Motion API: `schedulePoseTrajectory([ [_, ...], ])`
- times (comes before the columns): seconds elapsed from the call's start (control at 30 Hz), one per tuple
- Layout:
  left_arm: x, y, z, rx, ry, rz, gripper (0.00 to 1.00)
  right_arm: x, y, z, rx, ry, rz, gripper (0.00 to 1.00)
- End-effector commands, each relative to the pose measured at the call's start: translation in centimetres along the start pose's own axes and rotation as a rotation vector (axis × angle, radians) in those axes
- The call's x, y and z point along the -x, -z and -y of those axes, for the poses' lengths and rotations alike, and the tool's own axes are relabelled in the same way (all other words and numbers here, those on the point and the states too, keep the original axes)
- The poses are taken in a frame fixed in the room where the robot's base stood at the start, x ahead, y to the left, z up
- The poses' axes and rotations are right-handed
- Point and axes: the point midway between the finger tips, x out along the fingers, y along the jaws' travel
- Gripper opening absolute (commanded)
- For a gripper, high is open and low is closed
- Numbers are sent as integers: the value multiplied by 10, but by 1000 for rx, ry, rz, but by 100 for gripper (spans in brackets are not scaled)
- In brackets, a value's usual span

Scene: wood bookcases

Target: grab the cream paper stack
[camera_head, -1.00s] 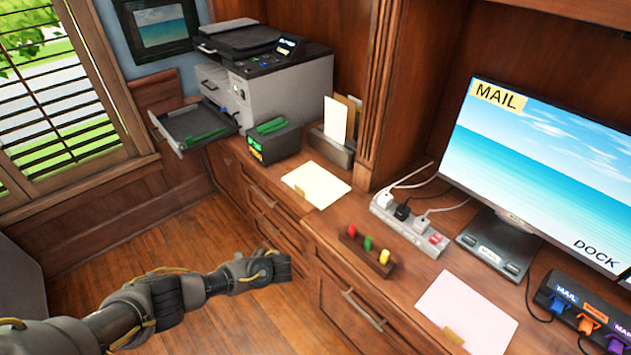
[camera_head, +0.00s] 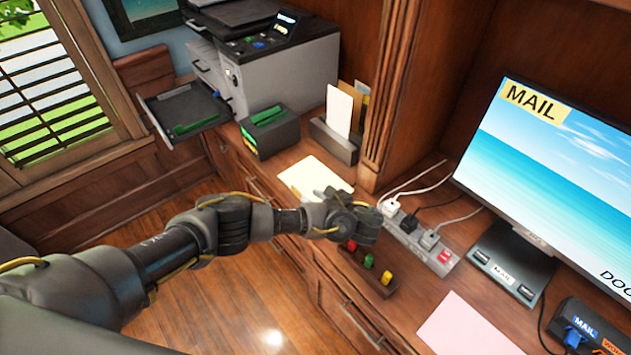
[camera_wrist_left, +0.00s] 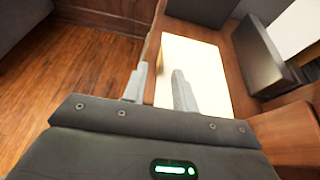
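The cream paper stack (camera_head: 316,174) lies flat on the wood desk, left of the power strip, and its near edge is partly covered by my left arm. In the left wrist view the stack (camera_wrist_left: 205,72) is bright and pale. My left gripper (camera_head: 358,224) is above the desk edge, near the stack's front. In the wrist view its two fingers (camera_wrist_left: 159,86) stand apart with nothing held, and the right finger overlaps the stack's picture. I cannot tell the height above the stack. My right gripper is out of view.
A pen-like holder with red, green and yellow pieces (camera_head: 368,272) sits just below the gripper. A power strip (camera_head: 418,240) lies to the right. A green-topped box (camera_head: 270,132), a card holder (camera_head: 335,140) and a printer (camera_head: 270,65) stand behind. A pink sheet (camera_head: 470,328) lies nearer.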

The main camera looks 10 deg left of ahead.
Motion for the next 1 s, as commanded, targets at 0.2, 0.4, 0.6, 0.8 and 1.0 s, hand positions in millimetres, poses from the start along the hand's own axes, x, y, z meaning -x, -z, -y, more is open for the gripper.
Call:
schedulePoseTrajectory([
  [0.2, -34, 0, -1, 0, -4, 2, 28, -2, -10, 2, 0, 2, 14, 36],
  [0.4, -42, 0, 0, 0, -1, 0, 28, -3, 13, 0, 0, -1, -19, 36],
  [0.6, -59, 0, 0, 1, -4, 3, 28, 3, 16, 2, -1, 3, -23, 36],
  [0.8, -87, 3, 1, 0, -4, 0, 28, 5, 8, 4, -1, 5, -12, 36],
  [1.0, -94, 4, 1, 0, -2, -2, 28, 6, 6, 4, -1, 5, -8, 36],
])
